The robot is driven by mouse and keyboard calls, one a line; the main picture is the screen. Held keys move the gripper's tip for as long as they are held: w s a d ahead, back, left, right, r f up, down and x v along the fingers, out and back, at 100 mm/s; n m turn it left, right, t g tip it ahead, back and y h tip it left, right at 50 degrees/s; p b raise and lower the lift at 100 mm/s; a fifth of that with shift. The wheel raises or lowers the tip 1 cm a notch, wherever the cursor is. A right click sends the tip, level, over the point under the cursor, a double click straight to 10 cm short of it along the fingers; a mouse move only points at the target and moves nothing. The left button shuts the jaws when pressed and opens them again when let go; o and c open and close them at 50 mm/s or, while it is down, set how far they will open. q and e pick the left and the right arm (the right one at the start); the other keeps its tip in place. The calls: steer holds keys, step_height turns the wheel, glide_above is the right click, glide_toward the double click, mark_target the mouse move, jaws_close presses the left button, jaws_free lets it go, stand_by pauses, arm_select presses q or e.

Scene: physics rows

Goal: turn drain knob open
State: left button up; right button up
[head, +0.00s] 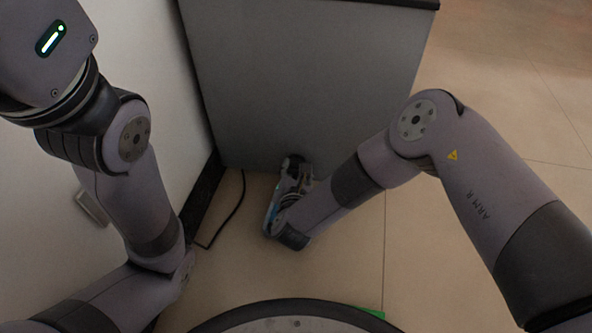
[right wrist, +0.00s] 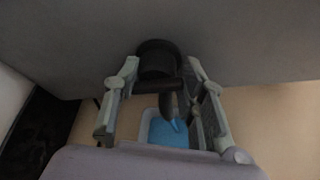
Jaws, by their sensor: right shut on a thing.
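A round black drain knob (right wrist: 158,58) sticks out of the grey cabinet front (right wrist: 240,40), low down. In the right wrist view, my right gripper (right wrist: 161,66) has a finger on each side of the knob and is shut on it. A dark spout hangs below the knob, with blue liquid under it. In the head view, my right gripper (head: 294,172) is at the cabinet's bottom edge, and the knob (head: 294,159) is mostly hidden there. My left arm is at the left, its gripper out of view.
A container with blue liquid (right wrist: 165,131) sits below the spout, partly hidden by my gripper. A black cable (head: 240,205) lies on the tiled floor left of my right gripper. A white wall with a dark baseboard (head: 203,195) is at the left. Floor at the right is clear.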

steer(key=shift+s+a, duration=0.2)
steer(key=shift+a, duration=0.35)
steer(key=o, duration=1)
steer(key=shift+o, duration=0.2)
steer(key=shift+w, duration=0.1)
steer(key=v, duration=0.7)
steer(key=shift+s, duration=0.25)
steer(key=shift+d, duration=0.1)
